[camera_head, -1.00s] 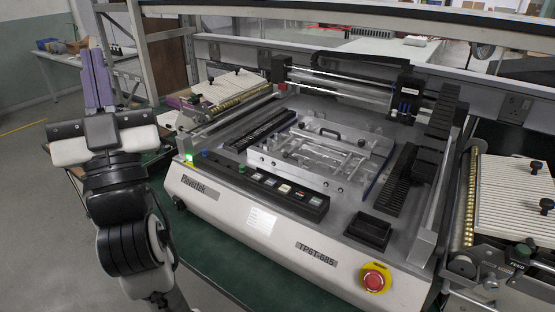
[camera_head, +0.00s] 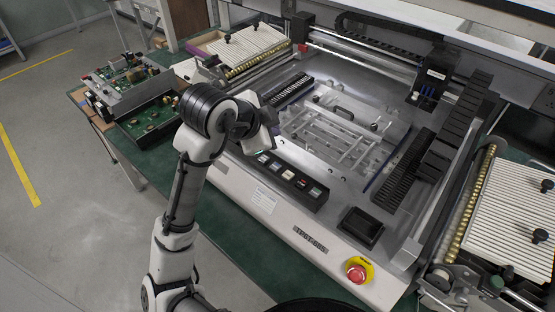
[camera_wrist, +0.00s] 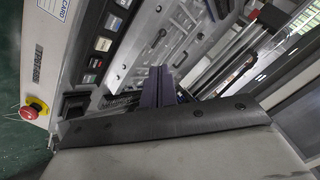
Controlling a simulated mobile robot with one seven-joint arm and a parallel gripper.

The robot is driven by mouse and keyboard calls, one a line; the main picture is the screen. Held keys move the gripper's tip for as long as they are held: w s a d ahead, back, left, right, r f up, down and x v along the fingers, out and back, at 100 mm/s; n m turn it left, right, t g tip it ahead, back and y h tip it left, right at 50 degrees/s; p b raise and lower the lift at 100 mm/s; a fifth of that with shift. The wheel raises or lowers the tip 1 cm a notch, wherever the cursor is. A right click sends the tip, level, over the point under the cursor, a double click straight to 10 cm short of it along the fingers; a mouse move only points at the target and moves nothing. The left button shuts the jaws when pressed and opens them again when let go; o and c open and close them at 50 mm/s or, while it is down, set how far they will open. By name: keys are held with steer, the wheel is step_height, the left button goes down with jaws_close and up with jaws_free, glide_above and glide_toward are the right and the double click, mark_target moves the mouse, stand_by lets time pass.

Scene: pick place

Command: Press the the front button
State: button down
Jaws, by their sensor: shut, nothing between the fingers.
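A red round button (camera_head: 358,272) on a yellow base sits on the front face of the white machine (camera_head: 300,232), near its right end. The button also shows in the wrist view (camera_wrist: 31,112) at the far left. My gripper (camera_wrist: 160,70) shows in the wrist view as two purple fingers, shut together and empty. They point over the machine's top, well apart from the red button. In the head view my arm bends over the machine's left front, and the fingers are hidden behind my wrist.
A ribbed feeder (camera_head: 510,215) stands at the right. Circuit boards (camera_head: 130,90) lie on the table at the left.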

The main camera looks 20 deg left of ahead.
mark_target(272, 169)
step_height(272, 169, down, 9)
steer(key=b, duration=0.7)
steer(key=shift+r, duration=0.1)
stand_by(1.9)
steer(key=shift+f+b, duration=0.45)
steer(key=shift+b, duration=0.2)
